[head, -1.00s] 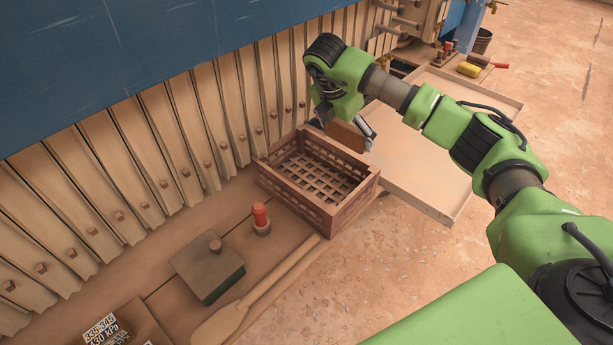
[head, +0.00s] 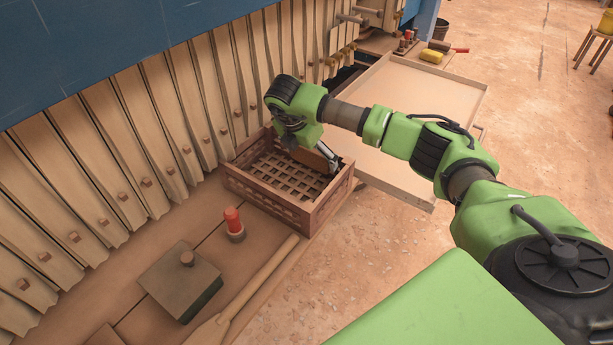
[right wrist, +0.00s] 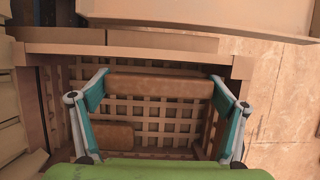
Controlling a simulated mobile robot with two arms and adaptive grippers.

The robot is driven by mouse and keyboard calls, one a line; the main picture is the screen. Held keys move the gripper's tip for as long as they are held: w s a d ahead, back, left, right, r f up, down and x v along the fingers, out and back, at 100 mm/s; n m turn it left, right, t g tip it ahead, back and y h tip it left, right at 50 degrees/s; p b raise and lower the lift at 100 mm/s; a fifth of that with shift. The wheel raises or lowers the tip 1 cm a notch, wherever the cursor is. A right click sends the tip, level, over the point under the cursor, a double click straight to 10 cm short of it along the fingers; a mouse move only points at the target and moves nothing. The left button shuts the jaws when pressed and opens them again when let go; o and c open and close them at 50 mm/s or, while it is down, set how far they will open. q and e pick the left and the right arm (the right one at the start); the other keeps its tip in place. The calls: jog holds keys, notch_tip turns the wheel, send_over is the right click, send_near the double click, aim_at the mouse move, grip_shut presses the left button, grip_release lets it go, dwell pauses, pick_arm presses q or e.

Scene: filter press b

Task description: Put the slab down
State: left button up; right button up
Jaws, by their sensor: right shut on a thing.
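A brown slab (head: 312,158) is held by my right gripper (head: 318,152) inside the open top of a brown lattice crate (head: 292,212). In the right wrist view the slab (right wrist: 160,85) spans between the two fingers of my right gripper (right wrist: 160,88), which are shut on its ends. The crate's lattice floor shows below it. I cannot tell whether the slab touches the floor. A second brown block (right wrist: 105,135) shows low at the left in the right wrist view, inside the crate. My left gripper is out of view.
A wide shallow tray (head: 415,95) lies beyond the crate. A red-topped fitting (head: 233,222), a dark green lidded box (head: 182,280) and a wooden paddle (head: 262,280) lie nearer. A row of pale plates (head: 130,150) stands along the left. Open floor lies to the right.

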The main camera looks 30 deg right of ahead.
aim_at(308, 165)
jog(key=shift+f, duration=0.55)
notch_tip(308, 165, down, 4)
jog(key=b, duration=0.3)
jog(key=shift+w+f, duration=0.1)
jog(key=shift+f, duration=0.1)
jog(key=shift+r, duration=0.1)
jog(key=o, duration=1.2)
jog(key=shift+c, duration=0.2)
